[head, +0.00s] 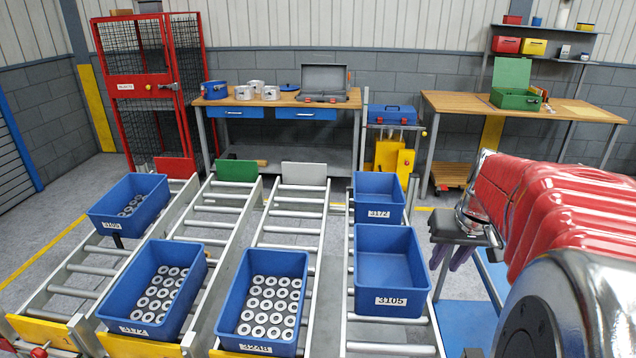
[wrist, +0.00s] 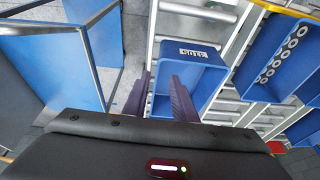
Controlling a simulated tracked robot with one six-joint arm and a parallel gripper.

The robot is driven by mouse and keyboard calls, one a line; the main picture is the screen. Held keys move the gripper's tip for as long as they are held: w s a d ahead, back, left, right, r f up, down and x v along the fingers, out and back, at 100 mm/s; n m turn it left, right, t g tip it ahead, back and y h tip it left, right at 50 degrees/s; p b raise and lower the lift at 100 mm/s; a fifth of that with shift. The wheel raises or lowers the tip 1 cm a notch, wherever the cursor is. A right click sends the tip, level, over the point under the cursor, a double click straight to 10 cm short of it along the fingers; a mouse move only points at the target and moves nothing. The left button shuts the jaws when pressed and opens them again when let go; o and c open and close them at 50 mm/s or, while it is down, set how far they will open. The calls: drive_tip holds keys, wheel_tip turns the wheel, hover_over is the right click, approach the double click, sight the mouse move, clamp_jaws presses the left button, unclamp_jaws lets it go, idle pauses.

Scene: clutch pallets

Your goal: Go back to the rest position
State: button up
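My gripper (wrist: 160,97) shows in the wrist view with its two purple fingers apart and nothing held between them. In the head view my gripper (head: 449,257) hangs at the right, beside the conveyor lane with the empty blue bin 3105 (head: 388,302). That bin also shows in the wrist view (wrist: 191,70), beyond and partly behind the fingers. My red-sleeved arm fills the right of the head view. The exact gap between gripper and bin cannot be told.
Another empty-looking blue bin (head: 378,213) stands behind bin 3105. Blue bins with grey rings stand on the other lanes: front middle (head: 262,346), front left (head: 148,328), back left (head: 118,228). Workbenches (head: 275,101) and a red cage (head: 141,88) line the back wall.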

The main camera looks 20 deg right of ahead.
drive_tip(key=s+a+n+t, duration=0.1)
drive_tip(key=s+a, duration=0.3)
drive_tip(key=a, duration=1)
drive_tip(key=s+a+n+t+y, duration=0.1)
drive_tip(key=s+a+n, duration=0.3)
drive_tip(key=a, duration=1.1)
drive_tip(key=shift+r, duration=0.25)
drive_tip(key=shift+a, duration=0.1)
idle(3.2)
